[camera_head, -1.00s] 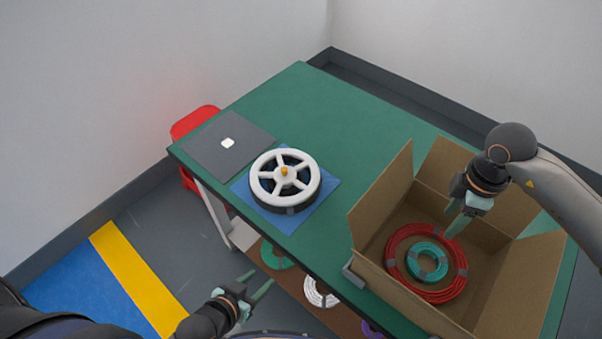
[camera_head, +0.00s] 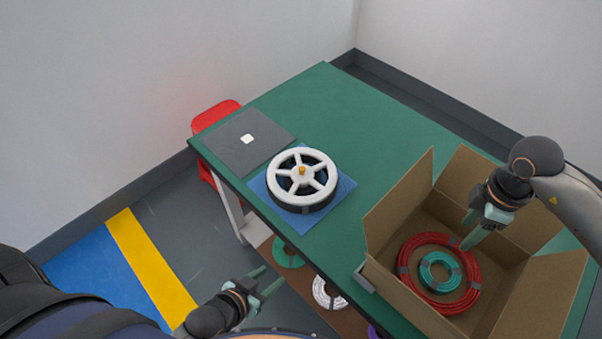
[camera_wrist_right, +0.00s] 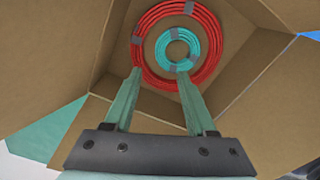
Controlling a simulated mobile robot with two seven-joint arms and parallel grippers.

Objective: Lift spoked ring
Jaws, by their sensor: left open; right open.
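The spoked ring (camera_head: 302,168) is a white wheel with several spokes and an orange-yellow hub piece. It lies flat on a dark round base on a blue mat (camera_head: 258,186) on the table. My left gripper (camera_head: 264,280) is open and empty, low in front of the table's near edge and well apart from the ring. My right gripper (camera_head: 470,229) is open and empty over the cardboard box, to the right of the ring. In the right wrist view its fingers (camera_wrist_right: 160,90) are spread, pointing toward the coils in the box.
The open cardboard box (camera_head: 392,206) holds a red coil (camera_head: 409,283) with a teal coil (camera_head: 427,284) inside it. A grey plate (camera_head: 236,152) lies left of the mat. More coils sit on a lower shelf. The green table (camera_head: 340,105) is clear behind the ring.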

